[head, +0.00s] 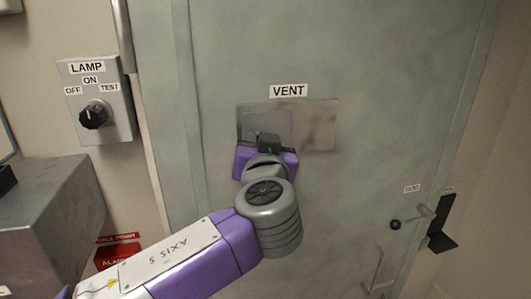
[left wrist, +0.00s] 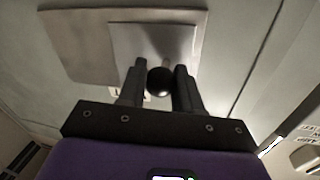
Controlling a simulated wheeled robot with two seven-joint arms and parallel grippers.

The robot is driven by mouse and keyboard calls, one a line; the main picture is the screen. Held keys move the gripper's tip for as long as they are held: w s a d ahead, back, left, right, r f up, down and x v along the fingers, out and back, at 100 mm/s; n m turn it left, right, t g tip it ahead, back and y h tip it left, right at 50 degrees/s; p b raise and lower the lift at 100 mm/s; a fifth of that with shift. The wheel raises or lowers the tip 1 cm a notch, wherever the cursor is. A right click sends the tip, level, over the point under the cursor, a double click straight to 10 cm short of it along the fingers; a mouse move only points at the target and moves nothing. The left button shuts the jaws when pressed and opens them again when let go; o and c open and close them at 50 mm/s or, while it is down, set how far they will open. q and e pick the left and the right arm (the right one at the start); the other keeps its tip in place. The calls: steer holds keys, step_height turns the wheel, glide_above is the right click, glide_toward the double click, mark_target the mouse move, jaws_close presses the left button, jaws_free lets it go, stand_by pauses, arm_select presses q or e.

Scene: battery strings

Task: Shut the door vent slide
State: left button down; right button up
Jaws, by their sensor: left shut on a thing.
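The door vent is a flat metal plate (head: 318,122) on the grey-green door (head: 350,50), under a VENT label (head: 289,91). A smaller square slide (head: 253,122) sits over the plate's left part in the head view. In the left wrist view the slide (left wrist: 180,42) is at the right of the plate (left wrist: 80,40). A round dark knob (left wrist: 160,81) stands out from the slide. My left gripper (head: 268,140) is shut on this knob, one finger on each side (left wrist: 160,84). The gripper hides the slide's lower part in the head view. My right gripper is not in view.
A lamp switch box (head: 100,100) with a black knob is on the wall left of the door. A red call point (head: 117,249) and a grey cabinet (head: 45,205) are lower left. A door handle (head: 412,218) is lower right. The door right of the vent is clear.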

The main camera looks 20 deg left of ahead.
arm_select(q)
steer(key=shift+a, duration=0.1)
steer(key=c, duration=0.8)
jaws_free()
steer(key=shift+s+a, duration=0.1)
steer(key=shift+a, duration=0.1)
steer(key=shift+d, duration=0.15)
steer(key=shift+s+d, duration=0.1)
steer(key=shift+s, duration=0.15)
steer(key=b+v, duration=0.1)
steer(key=v, duration=0.6)
steer(key=shift+b, duration=0.4)
